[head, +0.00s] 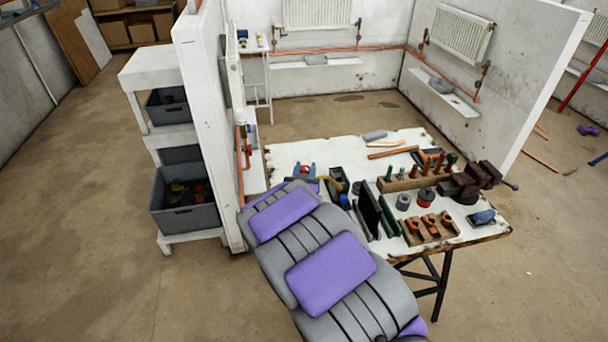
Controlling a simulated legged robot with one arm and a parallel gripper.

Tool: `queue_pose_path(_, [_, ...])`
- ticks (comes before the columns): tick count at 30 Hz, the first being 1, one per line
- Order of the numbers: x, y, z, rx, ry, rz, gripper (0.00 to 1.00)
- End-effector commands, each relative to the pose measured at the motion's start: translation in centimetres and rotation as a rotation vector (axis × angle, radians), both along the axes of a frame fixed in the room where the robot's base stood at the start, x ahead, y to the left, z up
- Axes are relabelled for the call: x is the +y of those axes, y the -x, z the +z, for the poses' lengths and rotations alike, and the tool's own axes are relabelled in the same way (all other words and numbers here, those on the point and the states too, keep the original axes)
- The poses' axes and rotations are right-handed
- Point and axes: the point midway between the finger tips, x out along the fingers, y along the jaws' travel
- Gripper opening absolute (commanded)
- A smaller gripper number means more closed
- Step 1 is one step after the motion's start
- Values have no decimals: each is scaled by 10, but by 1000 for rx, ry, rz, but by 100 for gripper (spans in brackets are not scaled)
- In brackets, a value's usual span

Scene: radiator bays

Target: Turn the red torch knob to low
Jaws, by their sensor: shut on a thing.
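The red torch knob (305,169) shows as a small red spot at the left part of the white-topped workbench (290,153), just past the far end of my grey and purple arm. My gripper (304,171) is there, with small blue parts on both sides of the red knob. It is shut on the knob. The knob's pointer and any marks for its setting are too small to read. My arm hides most of what lies beneath and in front of the knob. A dark item with a yellow-orange part (330,182) stands just right of it; I cannot tell whether it belongs to the torch.
A white partition (205,110) and shelf with grey bins (187,200) stand left. Floor at far left is clear.

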Motion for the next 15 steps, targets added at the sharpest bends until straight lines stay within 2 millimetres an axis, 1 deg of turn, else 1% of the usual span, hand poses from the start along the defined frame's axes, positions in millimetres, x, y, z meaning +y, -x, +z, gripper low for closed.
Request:
queue_pose_path(1, [-4, 0, 0, -6, 3, 37, 3])
queue_pose_path(4, [-5, 0, -1, 0, 3, 129, 3])
queue_pose_path(15, [-2, -1, 5, -1, 1, 440, 3])
